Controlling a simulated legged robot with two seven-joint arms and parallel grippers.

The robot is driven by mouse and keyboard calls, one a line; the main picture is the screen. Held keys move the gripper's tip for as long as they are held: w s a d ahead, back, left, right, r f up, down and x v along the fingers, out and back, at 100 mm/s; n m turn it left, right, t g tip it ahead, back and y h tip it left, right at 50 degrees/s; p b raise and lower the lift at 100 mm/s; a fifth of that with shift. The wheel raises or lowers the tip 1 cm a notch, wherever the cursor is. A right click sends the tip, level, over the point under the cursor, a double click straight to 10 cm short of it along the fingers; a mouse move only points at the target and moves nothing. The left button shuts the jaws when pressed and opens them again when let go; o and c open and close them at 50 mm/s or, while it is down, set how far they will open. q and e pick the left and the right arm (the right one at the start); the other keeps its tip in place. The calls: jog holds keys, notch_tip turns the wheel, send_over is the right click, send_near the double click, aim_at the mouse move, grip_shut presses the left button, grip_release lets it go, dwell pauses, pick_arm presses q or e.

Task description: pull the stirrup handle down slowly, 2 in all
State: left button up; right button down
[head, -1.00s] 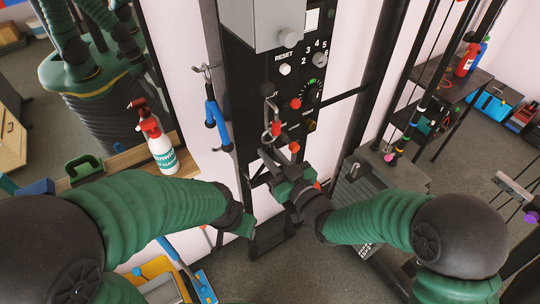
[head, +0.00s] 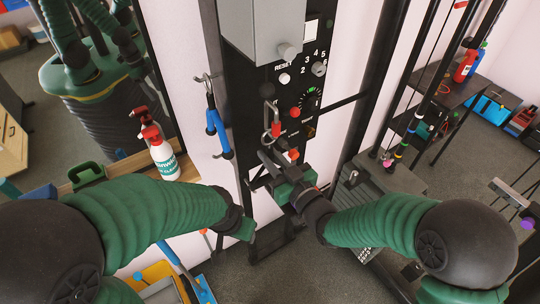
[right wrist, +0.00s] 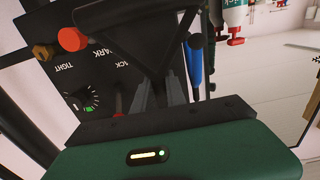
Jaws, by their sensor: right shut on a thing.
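The black stirrup handle (right wrist: 130,18) crosses the top of the right wrist view, with dark bars running down to my gripper fingers. In the head view it hangs below a metal clip (head: 272,110), in front of the black panel, and is mostly hidden by my right gripper. My right gripper (head: 276,168) is shut on the handle; its fingers also show in the right wrist view (right wrist: 158,92). My left gripper (head: 247,226) is low and to the left, apart from the handle. Its fingers are too small to read.
The black panel (head: 283,100) with knobs and dial stands behind the handle. A blue handle (head: 217,130) hangs on a hook to its left. A spray bottle (head: 161,155) stands on a shelf further left. A weight machine's rods and plates (head: 405,180) stand right.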

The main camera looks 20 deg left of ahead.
aim_at(270, 143)
jog(key=shift+r+p, duration=0.6)
jog(key=shift+r, duration=0.35)
jog(key=shift+r+p, duration=0.75)
jog(key=shift+r, duration=0.4)
jog(key=shift+r+p, duration=0.3)
jog(key=shift+r, duration=0.2)
jog(key=c, duration=1.4)
grip_release()
jog(key=shift+o, duration=0.6)
